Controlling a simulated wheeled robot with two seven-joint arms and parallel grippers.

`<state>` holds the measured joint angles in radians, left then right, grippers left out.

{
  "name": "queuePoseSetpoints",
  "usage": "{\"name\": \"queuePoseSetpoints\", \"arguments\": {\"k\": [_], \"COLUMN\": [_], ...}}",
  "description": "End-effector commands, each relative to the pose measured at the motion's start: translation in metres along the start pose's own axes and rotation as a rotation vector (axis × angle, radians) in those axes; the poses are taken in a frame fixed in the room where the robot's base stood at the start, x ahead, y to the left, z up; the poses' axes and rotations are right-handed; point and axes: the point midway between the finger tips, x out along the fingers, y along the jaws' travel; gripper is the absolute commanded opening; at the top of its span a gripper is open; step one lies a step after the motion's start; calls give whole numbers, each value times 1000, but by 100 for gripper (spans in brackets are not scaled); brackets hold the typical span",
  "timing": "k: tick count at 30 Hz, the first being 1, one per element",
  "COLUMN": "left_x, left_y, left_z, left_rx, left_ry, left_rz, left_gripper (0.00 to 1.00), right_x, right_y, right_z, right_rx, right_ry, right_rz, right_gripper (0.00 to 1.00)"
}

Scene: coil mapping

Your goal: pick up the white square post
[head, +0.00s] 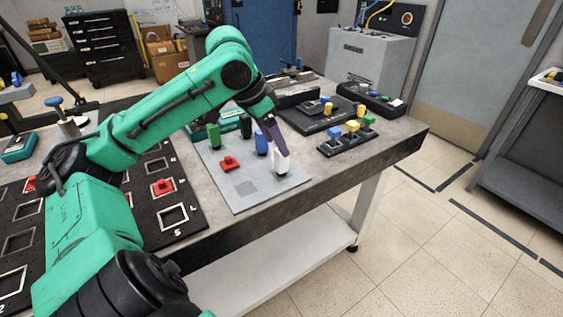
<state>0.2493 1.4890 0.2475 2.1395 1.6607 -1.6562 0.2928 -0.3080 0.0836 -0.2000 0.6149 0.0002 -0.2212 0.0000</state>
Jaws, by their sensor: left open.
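The white square post (281,163) stands upright on a light grey plate (246,202), near the plate's right side. My left gripper (280,149) comes down from the upper left with its dark purple fingers at the top of the post. It is open; I cannot tell whether the fingers are around the post or just touching or above it. The fingers cover part of the post's upper end. My right gripper is not in view.
On the plate, a blue post (261,143) stands close left of the gripper, with a green post (214,136) and a red piece (230,163) farther left. A black rack (343,145) with coloured knobs lies to the right. The table's front edge is near.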

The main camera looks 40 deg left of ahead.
Motion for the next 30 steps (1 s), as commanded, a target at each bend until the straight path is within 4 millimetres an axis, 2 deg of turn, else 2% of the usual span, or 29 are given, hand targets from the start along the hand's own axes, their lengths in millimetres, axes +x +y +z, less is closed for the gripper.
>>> {"name": "queuePoseSetpoints", "arguments": {"k": [1, 3, 7, 13, 20, 21, 26, 27, 30], "left_x": [10, 19, 36, 65, 74, 74, 74, 73, 73], "left_y": [0, 0, 2, 4, 3, 3, 3, 3, 3], "left_z": [1, 0, 0, -3, -2, -2, -1, -1, -2], "left_rx": [-1, 0, 1, 0, 1, 1, 1, 1, 1], "left_ry": [-4, -2, -5, 0, 1, 1, 1, 0, 1], "left_rz": [1, 0, 0, 1, -1, -1, 0, 0, -1], "left_gripper": [70, 70, 70, 70, 70, 66, 5, 0, 0], "right_x": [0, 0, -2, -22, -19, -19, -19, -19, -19], "right_y": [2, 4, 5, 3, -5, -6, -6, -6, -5], "right_z": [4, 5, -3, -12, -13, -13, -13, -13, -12], "right_rx": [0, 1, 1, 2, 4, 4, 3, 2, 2], "right_ry": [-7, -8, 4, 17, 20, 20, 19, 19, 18], "right_rz": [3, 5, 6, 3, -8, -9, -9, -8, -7], "right_gripper": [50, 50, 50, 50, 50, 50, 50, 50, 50]}}
